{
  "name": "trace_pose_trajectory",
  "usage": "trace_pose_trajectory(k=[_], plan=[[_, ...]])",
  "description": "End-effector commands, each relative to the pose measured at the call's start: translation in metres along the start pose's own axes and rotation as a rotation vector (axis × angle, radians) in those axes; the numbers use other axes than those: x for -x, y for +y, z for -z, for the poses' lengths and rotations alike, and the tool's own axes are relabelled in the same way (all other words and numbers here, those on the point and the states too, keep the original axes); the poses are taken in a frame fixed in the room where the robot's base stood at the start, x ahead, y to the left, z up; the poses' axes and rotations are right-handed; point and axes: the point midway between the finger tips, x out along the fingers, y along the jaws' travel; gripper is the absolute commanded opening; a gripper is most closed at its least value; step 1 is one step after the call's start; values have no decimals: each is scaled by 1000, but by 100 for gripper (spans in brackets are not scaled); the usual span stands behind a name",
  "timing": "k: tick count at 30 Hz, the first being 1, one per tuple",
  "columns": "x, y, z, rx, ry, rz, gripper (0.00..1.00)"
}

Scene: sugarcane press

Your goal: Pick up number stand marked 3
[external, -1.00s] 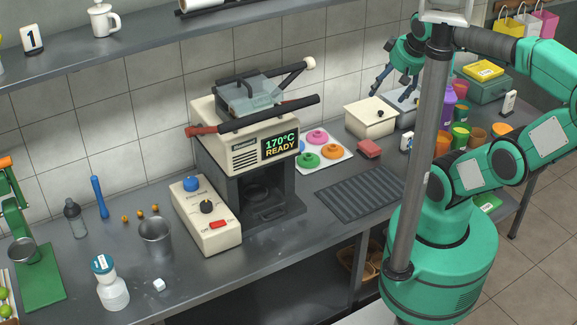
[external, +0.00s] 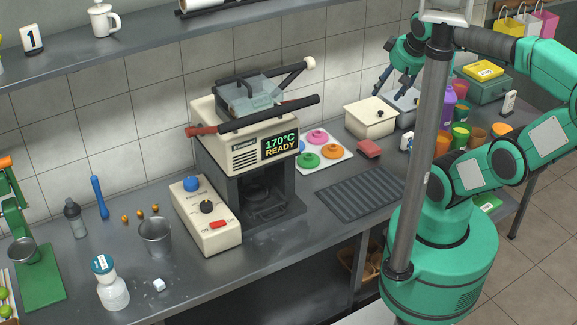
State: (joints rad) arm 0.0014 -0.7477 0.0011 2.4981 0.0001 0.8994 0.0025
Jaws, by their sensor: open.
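My gripper (external: 391,88) is open and empty, pointing down above the bins at the back of the counter. A white number stand (external: 509,103) stands at the far right of the counter; its digit is too small to read. A small white stand-like piece (external: 406,142) shows just left of the grey pole, partly hidden, and I cannot read its mark. A number stand marked 1 (external: 33,39) is on the upper shelf at the left. I cannot tell which stand is marked 3. My gripper is apart from all of them.
A cream bin (external: 370,118) and a grey bin (external: 403,104) stand below my gripper. Colored cups (external: 460,135) and a purple bottle (external: 447,105) crowd the right side. The press (external: 247,150) fills the middle. A ridged dark mat (external: 360,194) lies bare in front.

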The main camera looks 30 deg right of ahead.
Motion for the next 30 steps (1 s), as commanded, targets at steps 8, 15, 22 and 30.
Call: trace_pose_trajectory(k=[8, 15, 22, 30], plan=[[-11, 12, 20, -82, -32, -18, 51], [-39, 40, 57, -250, -88, -54, 51], [-78, 78, 90, -436, -143, -96, 51], [-132, 132, 115, -654, -204, -148, 51]])
